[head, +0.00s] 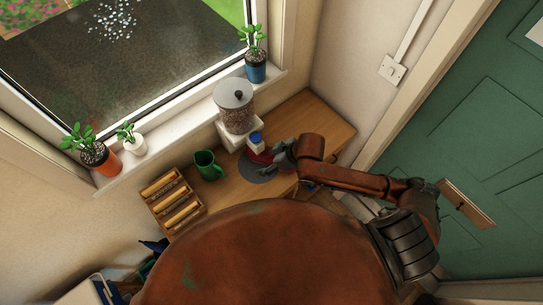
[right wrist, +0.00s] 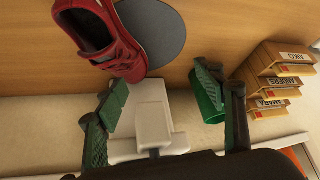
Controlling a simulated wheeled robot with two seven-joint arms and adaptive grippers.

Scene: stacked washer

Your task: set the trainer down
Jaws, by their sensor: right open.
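The red trainer (right wrist: 104,38) lies on the wooden worktop, partly over a round grey mat (right wrist: 167,32). In the head view a little of the trainer (head: 258,157) shows beside the mat (head: 256,173), partly hidden by my right gripper. My right gripper (head: 284,155) is open, its fingers spread and empty. In the right wrist view the gripper (right wrist: 160,85) has one green-padded finger on each side, and the trainer lies beyond the fingertips, towards the upper left. I cannot tell whether a finger touches it. My left gripper is not in view.
A dispenser (head: 235,108) with a white base stands behind the mat. A green mug (head: 206,165) and a wooden rack with labelled slots (head: 174,201) stand to the left. Potted plants line the window sill. The worktop's right end is clear. A green door (head: 480,130) is at right.

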